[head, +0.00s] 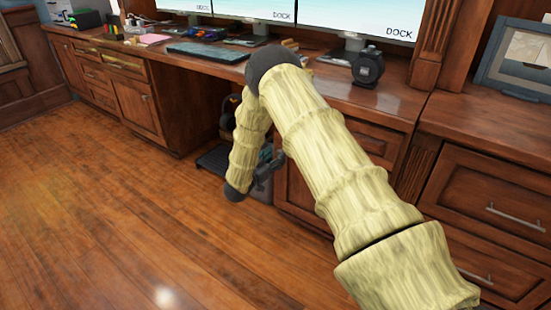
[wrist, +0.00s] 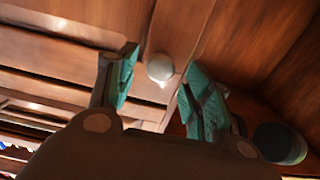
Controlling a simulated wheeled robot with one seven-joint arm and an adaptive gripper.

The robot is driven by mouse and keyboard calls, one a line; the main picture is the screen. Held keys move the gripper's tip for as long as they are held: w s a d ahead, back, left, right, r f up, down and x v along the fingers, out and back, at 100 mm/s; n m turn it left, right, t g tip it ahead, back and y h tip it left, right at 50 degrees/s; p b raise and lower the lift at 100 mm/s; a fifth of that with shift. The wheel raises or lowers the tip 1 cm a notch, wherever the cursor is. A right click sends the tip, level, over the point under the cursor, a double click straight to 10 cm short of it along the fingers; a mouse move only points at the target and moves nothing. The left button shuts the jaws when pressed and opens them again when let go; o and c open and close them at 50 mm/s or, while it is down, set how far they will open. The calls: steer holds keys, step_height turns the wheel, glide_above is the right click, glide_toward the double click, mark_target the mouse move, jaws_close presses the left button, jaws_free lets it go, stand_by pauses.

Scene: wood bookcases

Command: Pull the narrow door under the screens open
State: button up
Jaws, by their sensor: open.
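The wood door (head: 297,196) under the screens, right of the desk's knee space, is largely hidden behind my arm in the head view. My gripper (head: 270,165) is in front of its left part, small and partly covered by my arm. In the wrist view, a round pale metal knob (wrist: 160,68) on a wood panel lies between the two teal-padded fingers of my gripper (wrist: 161,80). The fingers are open, with a visible gap on each side of the knob. The door looks closed, but its edges are mostly hidden.
Screens (head: 360,15) stand on the wood desk (head: 205,68), with a keyboard (head: 210,52) and a dark round device (head: 367,68). A cabinet door (head: 137,105) is left of the knee space, and drawers (head: 490,195) are at right. The wood floor (head: 130,210) is clear at left.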

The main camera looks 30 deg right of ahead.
steer(key=shift+w+d, duration=0.25)
steer(key=shift+d, duration=0.25)
jaws_close()
